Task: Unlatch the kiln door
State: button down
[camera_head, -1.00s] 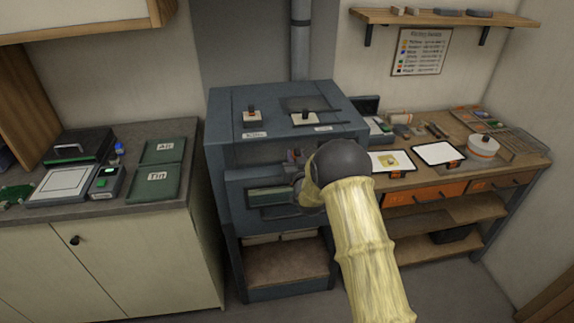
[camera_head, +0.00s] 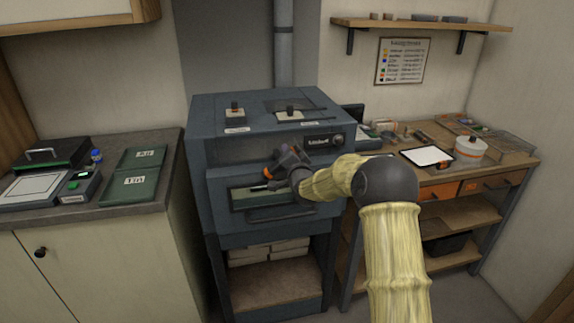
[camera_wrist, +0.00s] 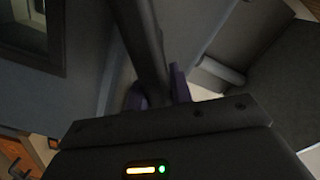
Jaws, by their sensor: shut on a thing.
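The blue-grey kiln (camera_head: 225,160) stands in the middle of the head view, its door facing me. The kiln door has a dark greenish window (camera_head: 255,197) and looks closed against the body. My gripper (camera_head: 270,176) is at the door's upper part, just above the window. In the wrist view its purple fingers (camera_wrist: 157,92) are shut on a dark bar (camera_wrist: 141,38), which looks like the latch handle. The window also shows at upper left there (camera_wrist: 22,30). In the head view my gripper hides most of the latch, so its exact position is unclear.
A counter with green trays (camera_head: 128,190) and a scale (camera_head: 35,188) is on the left. A workbench (camera_head: 450,175) with a white sheet and a lidded pot (camera_head: 472,149) is on the right. Light bricks (camera_head: 265,250) lie under the kiln. My arm crosses in front of the kiln's right side.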

jog(key=m+b, duration=0.1)
jog(key=f+m+b, duration=0.1)
jog(key=m+b, duration=0.1)
jog(key=shift+w+d+f, duration=0.1)
jog(key=shift+d+f, duration=0.1)
jog(key=shift+d, duration=0.15)
jog(key=shift+f+m+b, duration=0.25)
jog(key=shift+m+b, duration=0.55)
jog(key=shift+b, duration=0.35)
jog(key=m+b, duration=0.3)
jog(key=shift+d+f, duration=0.15)
jog(key=shift+f, duration=0.15)
jog(key=c, duration=1.2)
grip_release()
jog(key=shift+c, duration=0.2)
jog(key=s+d+b, duration=0.2)
jog(key=s+d, duration=0.1)
jog(key=s, duration=1.4)
